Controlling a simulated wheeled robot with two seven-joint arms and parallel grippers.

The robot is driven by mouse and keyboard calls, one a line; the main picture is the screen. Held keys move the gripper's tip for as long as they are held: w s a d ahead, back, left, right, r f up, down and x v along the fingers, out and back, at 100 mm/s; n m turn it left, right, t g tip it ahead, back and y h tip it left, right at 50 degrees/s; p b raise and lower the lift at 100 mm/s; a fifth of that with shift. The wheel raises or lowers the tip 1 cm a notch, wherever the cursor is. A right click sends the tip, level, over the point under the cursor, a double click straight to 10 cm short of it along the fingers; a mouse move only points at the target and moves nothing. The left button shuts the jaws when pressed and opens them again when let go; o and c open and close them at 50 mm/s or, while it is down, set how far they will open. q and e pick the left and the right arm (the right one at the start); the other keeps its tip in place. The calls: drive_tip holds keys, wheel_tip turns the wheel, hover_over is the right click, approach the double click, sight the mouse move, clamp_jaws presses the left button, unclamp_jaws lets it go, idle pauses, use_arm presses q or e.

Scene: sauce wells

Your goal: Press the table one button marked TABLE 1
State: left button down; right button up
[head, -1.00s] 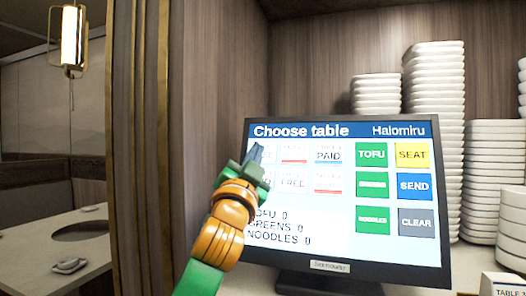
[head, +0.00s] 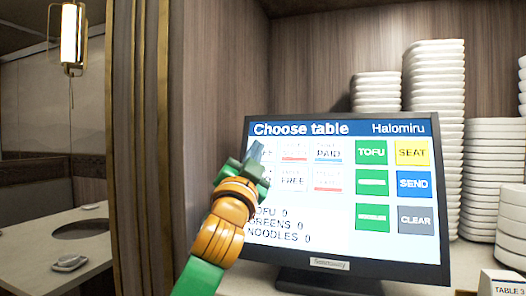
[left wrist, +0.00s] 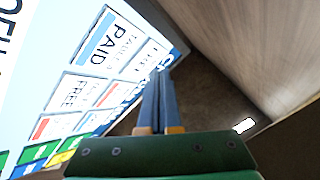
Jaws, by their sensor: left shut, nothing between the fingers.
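The touchscreen (head: 345,215) stands on the counter and shows "Choose table". The table one button (head: 267,152) appears to be the upper-left tile of the pale grid; my left gripper hides most of it and its label is not readable. My left gripper (head: 257,147) is shut and empty, its fingertips in front of that tile. I cannot tell whether they touch the glass. In the left wrist view, the shut fingers (left wrist: 161,75) point along the tilted screen (left wrist: 25,85), near its title edge.
Nearby tiles include one marked PAID (head: 328,152) and one marked FREE (head: 292,180). Green, yellow, blue and grey buttons, such as SEAT (head: 412,153), fill the screen's right side. Stacks of white plates (head: 435,80) stand behind and right. A wooden partition (head: 215,110) is at left.

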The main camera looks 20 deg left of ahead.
idle(0.8)
use_arm(q)
drive_tip(key=shift+w+f, duration=0.1)
drive_tip(key=shift+w, duration=0.3)
drive_tip(key=shift+w+f+p, duration=0.1)
drive_tip(key=shift+w+p, duration=0.3)
drive_tip(key=shift+p, duration=0.2)
idle(0.4)
drive_tip(key=shift+s, duration=0.2)
drive_tip(key=shift+s+r+b, duration=0.2)
drive_tip(key=shift+s+b, duration=0.15)
drive_tip(key=shift+s, duration=0.2)
